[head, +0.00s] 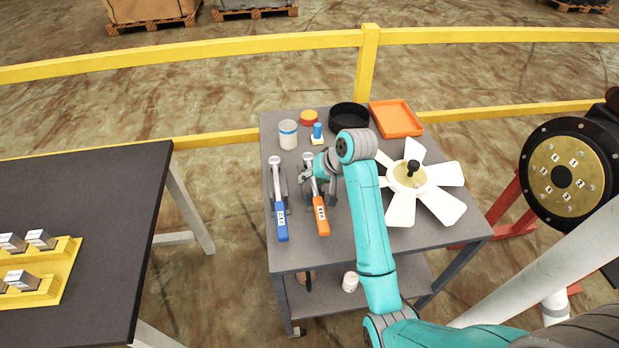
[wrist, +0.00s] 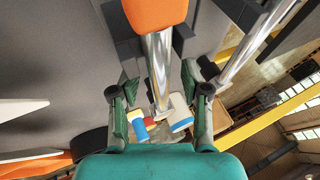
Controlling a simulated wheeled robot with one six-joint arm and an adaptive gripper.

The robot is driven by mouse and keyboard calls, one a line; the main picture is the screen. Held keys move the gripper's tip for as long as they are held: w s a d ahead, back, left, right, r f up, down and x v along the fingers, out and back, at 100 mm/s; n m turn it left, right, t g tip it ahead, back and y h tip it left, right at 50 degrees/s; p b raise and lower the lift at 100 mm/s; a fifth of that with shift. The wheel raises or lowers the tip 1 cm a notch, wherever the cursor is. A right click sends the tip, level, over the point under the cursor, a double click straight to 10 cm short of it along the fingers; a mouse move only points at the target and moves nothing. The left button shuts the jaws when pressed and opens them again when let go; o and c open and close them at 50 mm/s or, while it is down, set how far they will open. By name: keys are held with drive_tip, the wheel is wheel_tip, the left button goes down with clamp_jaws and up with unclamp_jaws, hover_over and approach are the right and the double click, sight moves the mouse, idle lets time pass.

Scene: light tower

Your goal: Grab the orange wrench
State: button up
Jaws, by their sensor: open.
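The orange wrench (head: 321,215) lies on the grey cart, its orange handle toward the near edge and its silver shaft pointing to the back. My gripper (head: 318,181) is over the shaft, just beyond the handle, and partly hides it. In the wrist view, my gripper (wrist: 160,82) is open, with one finger on each side of the silver shaft of the orange wrench (wrist: 158,58). A gap shows between shaft and fingers. The orange handle is at the top of that view. Whether the fingers reach down to shaft height is hard to tell.
A blue-handled wrench (head: 282,220) lies close on the left in a dark holder. A white fan (head: 437,194) fills the cart's right side. A can (head: 288,140), a black bowl (head: 348,119) and an orange tray (head: 397,120) stand at the back.

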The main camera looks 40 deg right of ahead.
clamp_jaws()
